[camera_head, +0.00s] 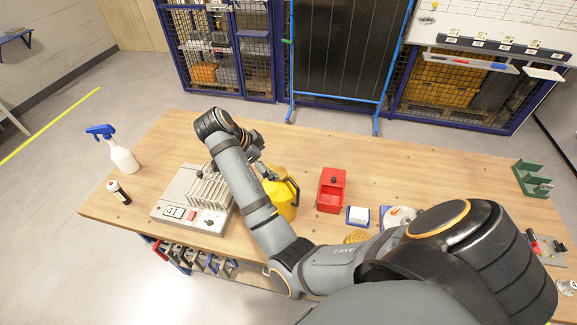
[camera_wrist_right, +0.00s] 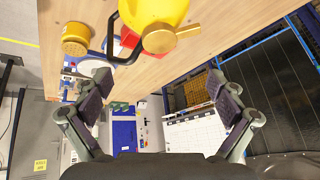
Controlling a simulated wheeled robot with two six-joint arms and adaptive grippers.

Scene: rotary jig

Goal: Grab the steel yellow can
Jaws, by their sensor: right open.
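The yellow can (camera_head: 283,198) stands on the wooden table just right of my right forearm, which hides part of it. It has a dark handle on its right side. In the right wrist view, the yellow can (camera_wrist_right: 150,12) is at the top edge, cut off by the frame, with its dark handle at left and a brass-coloured cap. My right gripper (camera_head: 256,160) is behind the can and partly hidden by my own arm. My left gripper is not seen.
A grey ribbed device (camera_head: 172,208) stands left of the can, under my arm. The table's back strip (camera_head: 300,148) is clear.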

